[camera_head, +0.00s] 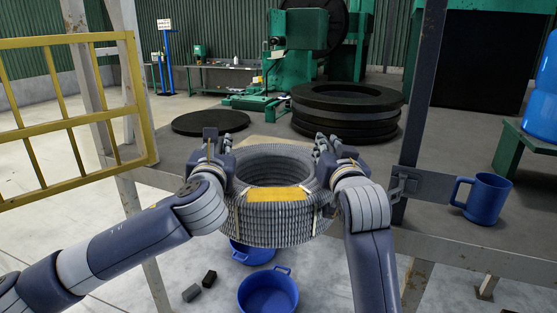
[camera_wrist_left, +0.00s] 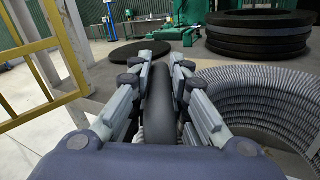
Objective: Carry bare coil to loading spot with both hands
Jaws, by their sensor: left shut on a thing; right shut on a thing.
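The bare coil (camera_head: 280,222) is a ring of grey ribbed hose with a yellow label on its near side. It is held level in front of the platform, with its open middle visible. My left gripper (camera_head: 218,147) is at its left rim and my right gripper (camera_head: 330,152) at its right rim, both shut on it. In the left wrist view, a dark rounded piece sits between the left fingers (camera_wrist_left: 160,85), and the coil (camera_wrist_left: 265,95) curves away to the right. The exact grip contact is hidden. No clearly marked loading spot can be made out.
On the platform (camera_head: 430,185) lie a flat black disc (camera_head: 210,122) and a stack of black rings (camera_head: 346,112). A dark post (camera_head: 420,100) and a blue mug (camera_head: 482,198) are at right, a yellow railing (camera_head: 75,120) at left. Blue buckets (camera_head: 268,292) stand below the coil.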

